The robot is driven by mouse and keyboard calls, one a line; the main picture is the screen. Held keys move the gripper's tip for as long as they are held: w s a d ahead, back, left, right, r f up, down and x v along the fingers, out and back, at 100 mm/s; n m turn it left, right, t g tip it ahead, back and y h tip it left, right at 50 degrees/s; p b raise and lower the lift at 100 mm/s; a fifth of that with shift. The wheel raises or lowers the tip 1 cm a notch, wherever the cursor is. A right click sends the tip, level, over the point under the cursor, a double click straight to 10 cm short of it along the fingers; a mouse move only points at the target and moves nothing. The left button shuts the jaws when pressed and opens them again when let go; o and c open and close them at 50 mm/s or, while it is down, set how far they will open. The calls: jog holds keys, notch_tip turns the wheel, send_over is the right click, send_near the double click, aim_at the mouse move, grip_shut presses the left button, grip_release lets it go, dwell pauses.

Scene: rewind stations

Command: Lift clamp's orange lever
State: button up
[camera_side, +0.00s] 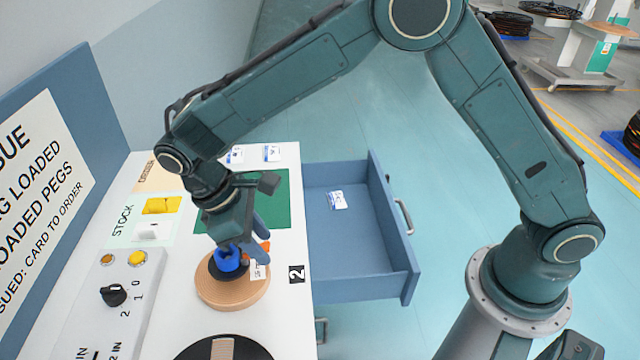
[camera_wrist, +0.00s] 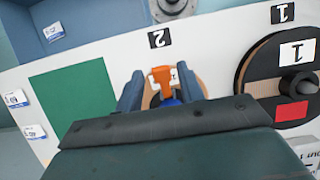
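The orange lever (camera_side: 265,247) belongs to a clamp with a blue knob (camera_side: 228,262) on station 2's wooden disc (camera_side: 228,292). In the wrist view the orange lever (camera_wrist: 162,82) stands between the two blue-grey fingers of my gripper (camera_wrist: 158,72). The fingers look apart, with a gap on each side of the lever. In the side view my gripper (camera_side: 247,240) points down just over the clamp and hides part of it. The blue knob is mostly hidden behind my gripper in the wrist view. A white tag hangs beside the lever.
An open blue drawer (camera_side: 350,250) with a card (camera_side: 337,200) inside juts out right of the white bench. A green mat (camera_side: 275,200) lies behind the clamp. A dark reel (camera_wrist: 265,70) on station 1 is close by. A control panel (camera_side: 100,305) is left of the disc.

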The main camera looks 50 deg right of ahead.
aim_at(268, 244)
jog(key=shift+s+d+f+t+y, duration=0.2)
jog(key=shift+s+f+t+y, duration=0.1)
jog(key=shift+t+y, duration=0.45)
jog(key=shift+s+d+f+t+y, duration=0.2)
jog(key=shift+s+f+t+y, duration=0.1)
jog(key=shift+t+y, duration=0.4)
notch_tip(268, 244, up, 14)
jog(key=s+d+r+m+t, duration=0.2)
jog(key=s+d, duration=0.3)
jog(key=d, duration=0.4)
jog(key=s+d+r+m+t, duration=0.2)
jog(key=s+d+r+m, duration=0.2)
jog(key=d, duration=0.5)
jog(key=shift+s+r+y, duration=0.45)
jog(key=shift+s+r, duration=0.15)
jog(key=shift+s, duration=0.7)
